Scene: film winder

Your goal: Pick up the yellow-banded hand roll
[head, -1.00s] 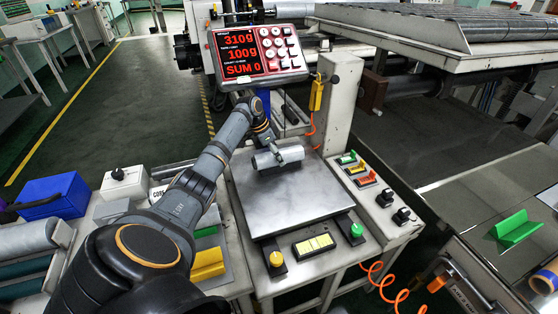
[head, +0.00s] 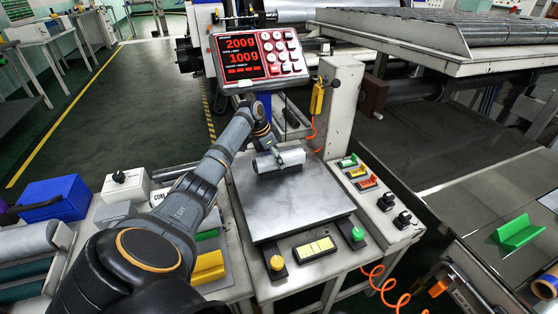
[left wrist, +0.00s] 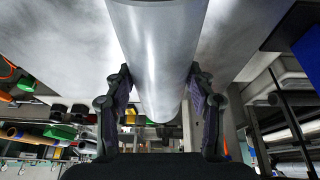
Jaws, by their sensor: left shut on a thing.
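A pale silvery roll (head: 266,163) lies across the back part of the steel scale plate (head: 290,205). My left gripper (head: 281,158) is at the roll, shut on it. In the left wrist view the roll (left wrist: 158,55) runs between the two fingers (left wrist: 160,110), one on each side. I see no yellow band on the visible part of the roll. Whether the roll touches the plate or hangs just above it, I cannot tell. My right gripper is not in view.
A display (head: 258,55) behind the plate reads 200g and 100g. A post (head: 340,105) stands at the back right. A blue box (head: 52,198) and rolls are at left. The plate's front is bare.

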